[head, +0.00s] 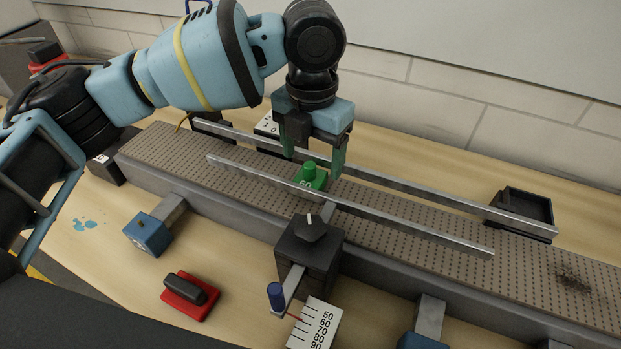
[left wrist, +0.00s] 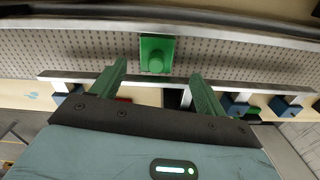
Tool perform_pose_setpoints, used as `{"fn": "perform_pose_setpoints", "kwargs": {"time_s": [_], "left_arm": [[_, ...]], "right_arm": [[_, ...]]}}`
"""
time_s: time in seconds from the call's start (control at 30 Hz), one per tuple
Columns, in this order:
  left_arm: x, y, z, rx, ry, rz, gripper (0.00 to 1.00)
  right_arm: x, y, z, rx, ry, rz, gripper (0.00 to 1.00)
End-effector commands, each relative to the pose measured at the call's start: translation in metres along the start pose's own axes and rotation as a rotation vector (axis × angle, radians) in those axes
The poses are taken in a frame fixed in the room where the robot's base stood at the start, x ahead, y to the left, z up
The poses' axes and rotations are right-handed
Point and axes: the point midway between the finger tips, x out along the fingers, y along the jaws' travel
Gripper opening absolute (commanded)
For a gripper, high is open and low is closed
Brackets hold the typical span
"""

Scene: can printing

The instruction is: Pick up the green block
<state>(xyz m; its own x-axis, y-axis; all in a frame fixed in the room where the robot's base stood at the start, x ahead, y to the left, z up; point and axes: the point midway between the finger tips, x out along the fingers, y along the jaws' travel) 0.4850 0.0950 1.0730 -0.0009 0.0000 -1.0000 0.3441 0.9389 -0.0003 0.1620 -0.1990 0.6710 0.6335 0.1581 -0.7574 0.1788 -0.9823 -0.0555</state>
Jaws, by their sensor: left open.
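In the head view the block appears close to the fingers; exact contact cannot be told. My right gripper is not in view.
Metal rails (head: 400,221) run along both sides of the bed (head: 400,200). A dark box with a knob (head: 308,249) stands at the near edge. A black tray (head: 524,205) is at the far right. A red-based switch (head: 190,293) lies on the table in front.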

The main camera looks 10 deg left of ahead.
Motion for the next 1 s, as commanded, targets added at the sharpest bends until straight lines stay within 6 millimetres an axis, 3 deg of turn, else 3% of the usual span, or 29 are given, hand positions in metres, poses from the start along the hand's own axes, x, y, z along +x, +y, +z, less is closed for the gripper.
{"fn": "perform_pose_setpoints", "kwargs": {"time_s": [0.23, 0.57, 0.87, 1.0], "left_arm": [[0.010, 0.002, 0.000, -0.001, 0.001, 0.001, 0.74], [0.051, 0.006, 0.002, 0.001, 0.000, 0.001, 0.74], [0.054, 0.006, 0.002, 0.001, -0.002, 0.001, 0.74], [0.054, 0.006, 0.002, 0.000, -0.002, 0.001, 0.55]], "right_arm": [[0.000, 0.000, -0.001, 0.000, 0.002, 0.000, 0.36], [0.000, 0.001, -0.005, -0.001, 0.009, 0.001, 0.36], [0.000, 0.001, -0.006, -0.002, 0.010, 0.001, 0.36], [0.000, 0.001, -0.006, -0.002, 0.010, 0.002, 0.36]]}}
